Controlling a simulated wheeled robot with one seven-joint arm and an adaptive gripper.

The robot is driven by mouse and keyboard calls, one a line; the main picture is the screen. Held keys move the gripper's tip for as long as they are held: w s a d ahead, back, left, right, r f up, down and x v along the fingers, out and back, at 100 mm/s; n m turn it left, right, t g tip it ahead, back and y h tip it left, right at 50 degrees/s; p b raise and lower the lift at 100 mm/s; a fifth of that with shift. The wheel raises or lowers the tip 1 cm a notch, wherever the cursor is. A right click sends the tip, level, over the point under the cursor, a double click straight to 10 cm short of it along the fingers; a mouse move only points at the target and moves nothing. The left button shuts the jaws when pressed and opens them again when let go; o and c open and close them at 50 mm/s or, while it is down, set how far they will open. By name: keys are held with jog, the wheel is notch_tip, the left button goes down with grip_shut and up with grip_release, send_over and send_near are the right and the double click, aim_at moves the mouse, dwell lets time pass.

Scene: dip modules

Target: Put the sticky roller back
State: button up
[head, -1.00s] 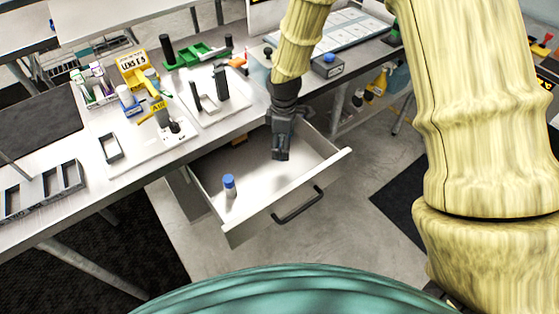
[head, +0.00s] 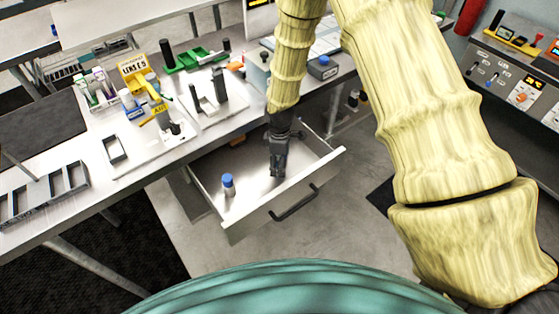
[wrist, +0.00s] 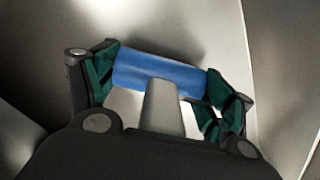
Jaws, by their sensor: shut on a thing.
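My gripper (head: 277,174) points down inside the open drawer (head: 236,232), toward its right part. In the wrist view, my gripper (wrist: 160,82) is shut on the sticky roller (wrist: 150,68), a blue cylinder with a pale grey handle. The green finger pads press on the two ends of the blue cylinder. The roller is hidden by my gripper in the head view. I cannot tell whether it touches the drawer floor.
The drawer walls stand close around.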

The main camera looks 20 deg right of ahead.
jog(key=shift+f, duration=0.25)
jog(key=shift+s, duration=0.15)
jog(key=shift+f, duration=0.1)
jog(key=o, duration=1.3)
jog(key=shift+r, duration=0.2)
jog(key=shift+r+b, duration=1.65)
jog(key=shift+r, duration=4.25)
